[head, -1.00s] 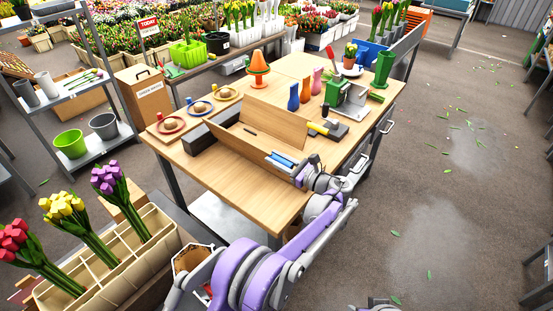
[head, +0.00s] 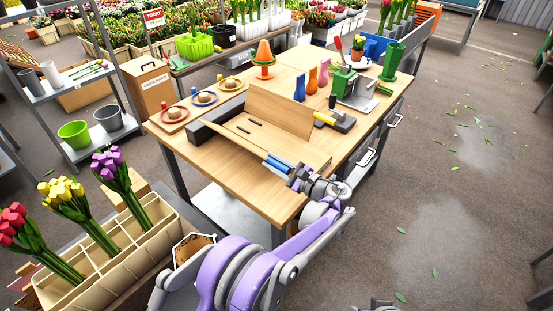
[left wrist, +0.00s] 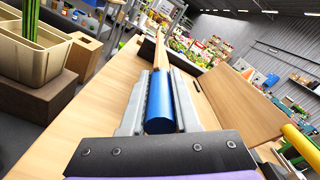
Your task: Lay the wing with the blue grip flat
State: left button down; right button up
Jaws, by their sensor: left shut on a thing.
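The wing with the blue grip (head: 234,136) belongs to a wooden folding piece on the workbench and shows nearly edge-on, sloping, its near edge above the bench top. Its blue grip (head: 277,164) sticks out at the right end. My left gripper (head: 292,172) is shut around this grip. In the left wrist view the blue grip (left wrist: 159,104) lies between both fingers, with the wing's edge running away beyond it. The other wing (head: 280,108), with a yellow grip (head: 325,119), stands tilted up behind.
The bench top (head: 220,165) is bare in front of the wing. A dark grey block (head: 208,122) sits at the piece's left end. Plates with round items (head: 204,98), vases (head: 311,79) and a green-and-grey device (head: 350,87) stand behind. A tulip crate (head: 120,255) is at lower left.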

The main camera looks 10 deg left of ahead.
pick_arm(q)
jog(key=shift+s+a+f+b, duration=0.25)
jog(key=shift+s+f+b, duration=0.2)
jog(key=shift+f, duration=0.2)
jog(key=c, duration=0.7)
grip_release()
jog(key=shift+o, duration=0.2)
jog(key=shift+d, duration=0.1)
jog(key=v, duration=1)
jog(key=shift+s+d, duration=0.25)
